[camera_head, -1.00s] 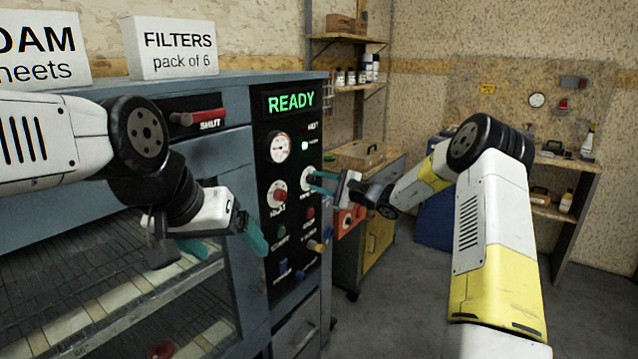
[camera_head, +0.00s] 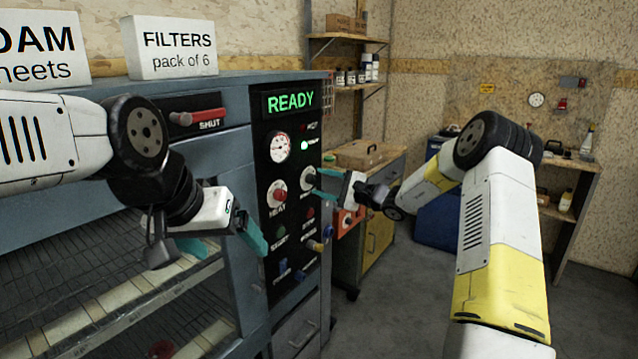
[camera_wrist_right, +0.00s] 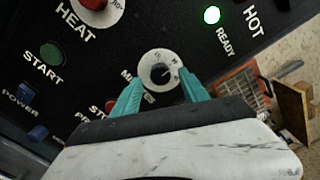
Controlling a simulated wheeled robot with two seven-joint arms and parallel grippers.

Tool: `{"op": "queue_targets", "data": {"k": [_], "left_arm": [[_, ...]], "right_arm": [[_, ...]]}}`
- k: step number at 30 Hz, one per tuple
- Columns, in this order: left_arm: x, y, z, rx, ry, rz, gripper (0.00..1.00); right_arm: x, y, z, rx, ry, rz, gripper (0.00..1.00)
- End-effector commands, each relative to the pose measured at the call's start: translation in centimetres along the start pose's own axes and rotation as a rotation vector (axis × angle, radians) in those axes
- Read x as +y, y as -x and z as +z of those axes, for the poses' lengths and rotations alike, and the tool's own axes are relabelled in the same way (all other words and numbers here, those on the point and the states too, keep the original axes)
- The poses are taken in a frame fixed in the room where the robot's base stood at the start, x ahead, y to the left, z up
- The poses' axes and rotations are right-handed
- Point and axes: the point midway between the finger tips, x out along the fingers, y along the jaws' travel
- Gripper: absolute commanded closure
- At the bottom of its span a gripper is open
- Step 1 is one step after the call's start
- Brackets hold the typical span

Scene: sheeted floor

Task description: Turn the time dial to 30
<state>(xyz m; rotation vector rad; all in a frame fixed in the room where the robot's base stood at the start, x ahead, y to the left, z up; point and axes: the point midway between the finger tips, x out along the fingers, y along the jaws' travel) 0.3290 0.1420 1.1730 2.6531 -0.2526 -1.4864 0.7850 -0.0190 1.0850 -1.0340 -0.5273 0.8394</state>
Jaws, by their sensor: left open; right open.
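The time dial (camera_head: 307,179) is a small white round dial on the black control panel, right of the red-knobbed heat dial (camera_head: 277,194). It also shows in the right wrist view (camera_wrist_right: 158,66), with small marks too blurred to read surely. My right gripper (camera_head: 317,183) is open in front of the time dial. In the right wrist view its teal fingers (camera_wrist_right: 162,88) stand on either side of the dial's lower part; I cannot tell whether they touch it. My left gripper (camera_head: 226,243) is open and empty before the cabinet front, left of the panel.
The display (camera_head: 290,101) reads READY, and a green lamp (camera_wrist_right: 212,15) is lit. Start button (camera_wrist_right: 51,54), other buttons and blue switches sit close below the dials. A red handle (camera_head: 196,117) marked SHUT is at upper left. Open floor (camera_head: 400,300) lies right of the cabinet.

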Motion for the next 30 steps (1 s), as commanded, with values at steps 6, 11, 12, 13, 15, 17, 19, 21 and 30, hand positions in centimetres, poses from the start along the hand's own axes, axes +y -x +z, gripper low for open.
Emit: {"op": "queue_targets", "data": {"k": [6, 11, 12, 13, 15, 17, 19, 21, 30], "left_arm": [[0.0, 0.0, 0.0, 0.000, 0.000, 0.000, 0.14], [0.0, 0.0, 0.0, 0.000, 0.000, 0.000, 0.14], [0.0, 0.0, 0.0, 0.000, 0.000, 0.000, 0.14], [0.0, 0.0, 0.0, 0.000, 0.000, 0.000, 0.14], [0.0, 0.0, 0.0, 0.000, 0.000, 0.000, 0.14], [0.0, 0.0, 0.0, 0.000, 0.000, 0.000, 0.14], [0.0, 0.0, 0.0, 0.000, 0.000, 0.000, 0.14], [0.0, 0.0, 0.0, 0.000, 0.000, 0.000, 0.14], [0.0, 0.0, 0.0, 0.000, 0.000, 0.000, 0.14]], "right_arm": [[-0.1, 4.0, -0.1, 0.004, 0.000, 0.000, 0.48], [0.0, 5.7, -0.1, 0.002, 0.000, 0.000, 0.48], [0.0, 5.9, -0.1, 0.002, 0.000, 0.000, 0.48], [0.0, 6.1, -0.1, 0.002, 0.000, 0.000, 0.48], [0.0, 6.2, -0.1, 0.002, 0.000, 0.000, 0.48], [0.0, 6.2, 0.0, 0.001, 0.000, 0.000, 0.48], [0.0, 6.2, 0.0, 0.001, 0.000, 0.000, 0.48], [0.0, 6.2, 0.0, 0.001, 0.000, 0.000, 0.48], [-0.3, 6.5, 7.8, -0.093, 0.143, 0.192, 0.48]]}}
